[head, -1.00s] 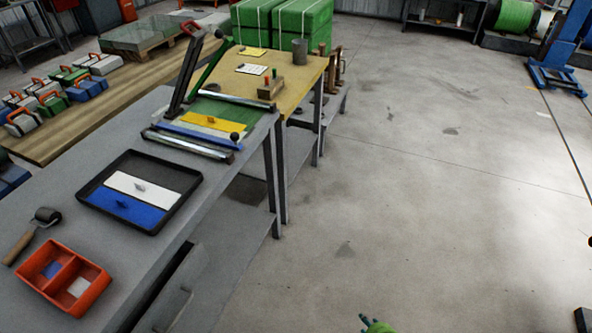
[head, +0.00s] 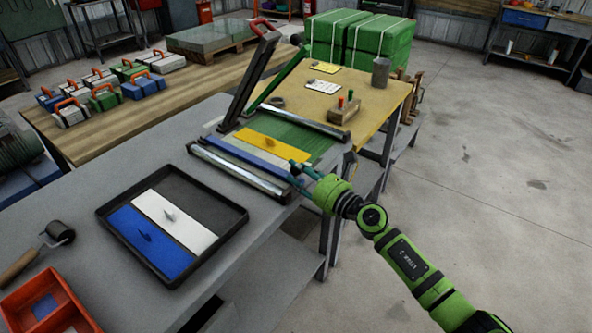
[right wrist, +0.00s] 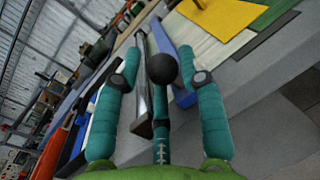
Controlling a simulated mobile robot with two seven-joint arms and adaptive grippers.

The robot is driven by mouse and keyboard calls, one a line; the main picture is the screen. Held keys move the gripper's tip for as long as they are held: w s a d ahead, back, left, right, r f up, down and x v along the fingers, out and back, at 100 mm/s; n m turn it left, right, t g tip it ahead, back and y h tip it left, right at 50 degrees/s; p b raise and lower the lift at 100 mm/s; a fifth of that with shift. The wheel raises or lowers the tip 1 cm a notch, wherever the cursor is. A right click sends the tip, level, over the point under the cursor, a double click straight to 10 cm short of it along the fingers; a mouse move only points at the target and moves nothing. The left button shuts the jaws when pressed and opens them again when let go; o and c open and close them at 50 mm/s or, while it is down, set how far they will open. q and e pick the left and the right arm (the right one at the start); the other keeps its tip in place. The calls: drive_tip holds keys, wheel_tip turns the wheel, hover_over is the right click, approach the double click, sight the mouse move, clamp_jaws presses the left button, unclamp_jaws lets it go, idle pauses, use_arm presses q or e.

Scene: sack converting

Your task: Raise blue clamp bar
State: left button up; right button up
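The blue clamp bar (head: 243,158) lies low across the grey bench top, beside a chrome bar. In the right wrist view the blue clamp bar (right wrist: 182,96) has a round black knob (right wrist: 162,68) near its close end. My right gripper (head: 300,172) is at the bar's right end in the head view and hides the knob there. In the right wrist view its teal fingers (right wrist: 162,88) are spread, with the knob between them. I cannot tell whether any finger touches it. My left gripper is not in view.
A chrome bar (head: 235,172) lies in front of the blue bar. A yellow sheet (head: 272,145) lies behind it on green material. A tilted lever with a red handle (head: 265,25) rises at the left. A black tray (head: 237,217) stands nearer. The floor at right is clear.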

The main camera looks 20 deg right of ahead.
drive_tip(key=shift+x, duration=0.8)
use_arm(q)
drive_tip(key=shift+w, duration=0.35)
use_arm(e)
drive_tip(key=shift+w, duration=0.1)
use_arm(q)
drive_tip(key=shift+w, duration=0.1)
